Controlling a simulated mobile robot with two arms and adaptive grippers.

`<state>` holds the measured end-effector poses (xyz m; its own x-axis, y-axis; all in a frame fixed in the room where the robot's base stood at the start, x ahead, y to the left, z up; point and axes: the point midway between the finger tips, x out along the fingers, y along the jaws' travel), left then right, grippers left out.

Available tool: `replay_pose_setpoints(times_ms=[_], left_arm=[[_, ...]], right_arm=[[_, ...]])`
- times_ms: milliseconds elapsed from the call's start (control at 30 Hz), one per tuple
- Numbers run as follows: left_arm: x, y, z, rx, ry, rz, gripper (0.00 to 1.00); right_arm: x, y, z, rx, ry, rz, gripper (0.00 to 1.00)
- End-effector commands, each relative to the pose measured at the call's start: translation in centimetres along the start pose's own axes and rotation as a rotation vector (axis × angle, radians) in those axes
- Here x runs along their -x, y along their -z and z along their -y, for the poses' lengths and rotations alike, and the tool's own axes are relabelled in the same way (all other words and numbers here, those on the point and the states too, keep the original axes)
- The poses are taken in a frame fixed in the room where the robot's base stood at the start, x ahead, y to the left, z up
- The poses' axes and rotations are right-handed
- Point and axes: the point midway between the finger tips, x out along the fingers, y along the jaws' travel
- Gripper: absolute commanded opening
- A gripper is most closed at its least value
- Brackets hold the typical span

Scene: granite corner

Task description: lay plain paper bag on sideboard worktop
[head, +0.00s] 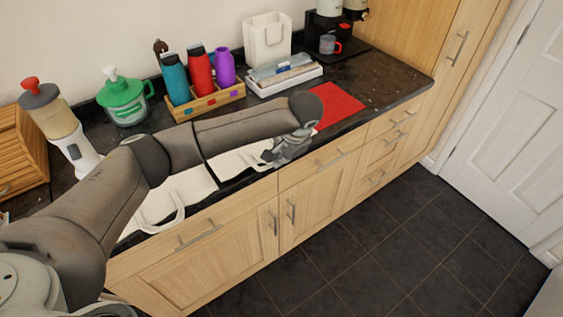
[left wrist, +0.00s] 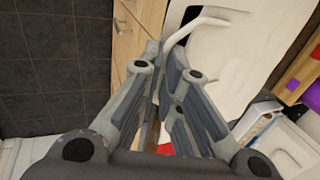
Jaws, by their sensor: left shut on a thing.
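Two white paper bags with loop handles lie flat along the front of the dark sideboard worktop (head: 385,84). My left arm crosses over and partly hides both. The nearer bag (head: 188,190) lies at the left, its handle at the front edge. The other bag (head: 236,163) lies to its right, under my forearm. My left gripper (head: 272,155) is low at the worktop's front edge, shut on this bag's handle. In the left wrist view the handle (left wrist: 196,27) runs to the closed fingers (left wrist: 168,55), beside the white bag panel (left wrist: 236,45). My right gripper is not in view.
A red mat (head: 337,106) lies right of my gripper. A green jug (head: 124,98) and blender (head: 62,130) stand left.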

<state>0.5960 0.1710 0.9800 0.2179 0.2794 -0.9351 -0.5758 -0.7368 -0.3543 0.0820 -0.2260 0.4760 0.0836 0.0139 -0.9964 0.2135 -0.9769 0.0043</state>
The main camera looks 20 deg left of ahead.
Motion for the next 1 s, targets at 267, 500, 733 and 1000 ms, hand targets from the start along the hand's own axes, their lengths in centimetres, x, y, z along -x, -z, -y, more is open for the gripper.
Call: replay_pose_setpoints(times_ms=[267, 500, 733, 1000], left_arm=[[-2.9, -0.1, -1.0, 0.000, 0.001, 0.001, 0.00], [-2.9, -0.1, -1.1, 0.000, 0.000, 0.001, 0.13], [-2.9, 0.0, -1.1, 0.000, 0.000, 0.001, 0.27], [-2.4, 0.1, -1.1, 0.000, 0.000, -0.002, 0.27]], right_arm=[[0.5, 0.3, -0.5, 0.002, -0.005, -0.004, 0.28], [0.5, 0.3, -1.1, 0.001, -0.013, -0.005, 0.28], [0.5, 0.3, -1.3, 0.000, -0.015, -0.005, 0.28], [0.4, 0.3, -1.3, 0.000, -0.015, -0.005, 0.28]])
